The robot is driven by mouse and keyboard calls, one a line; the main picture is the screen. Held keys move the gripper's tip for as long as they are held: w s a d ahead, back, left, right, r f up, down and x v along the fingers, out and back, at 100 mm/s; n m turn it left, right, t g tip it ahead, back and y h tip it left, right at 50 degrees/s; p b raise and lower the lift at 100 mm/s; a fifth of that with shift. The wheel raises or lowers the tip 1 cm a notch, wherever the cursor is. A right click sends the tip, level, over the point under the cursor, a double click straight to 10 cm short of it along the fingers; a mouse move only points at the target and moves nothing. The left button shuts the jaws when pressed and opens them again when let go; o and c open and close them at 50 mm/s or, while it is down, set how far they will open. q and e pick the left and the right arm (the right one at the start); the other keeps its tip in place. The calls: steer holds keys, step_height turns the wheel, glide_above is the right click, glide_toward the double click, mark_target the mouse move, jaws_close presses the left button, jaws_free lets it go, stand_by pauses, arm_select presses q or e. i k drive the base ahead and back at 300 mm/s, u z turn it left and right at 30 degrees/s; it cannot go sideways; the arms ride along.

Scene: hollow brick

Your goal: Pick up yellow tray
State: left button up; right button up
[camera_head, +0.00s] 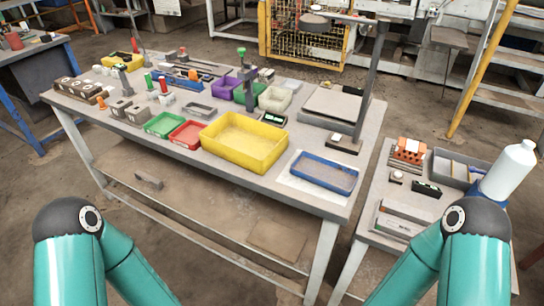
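The large yellow tray (243,140) sits near the front edge of the main workbench, right of its middle. It is rectangular and open, and it looks empty. A second, smaller yellow container (123,60) stands at the far left of the same bench. Teal links of both my arms show at the bottom left and bottom right, well short of the bench. Neither of my grippers is in the picture.
A red tray (186,135) stands just left of the large yellow tray, with a green tray (165,124) beyond it. A blue tray (325,171) stands on its right. A side table at right holds a white bottle (507,171) and an orange brick (408,150).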

mark_target(254, 145)
steer(key=u, duration=0.2)
steer(key=i, duration=0.75)
steer(key=z, duration=0.25)
steer(key=k, duration=0.8)
steer(key=u, duration=0.35)
steer(key=i, duration=0.9)
steer(key=z, duration=1.2)
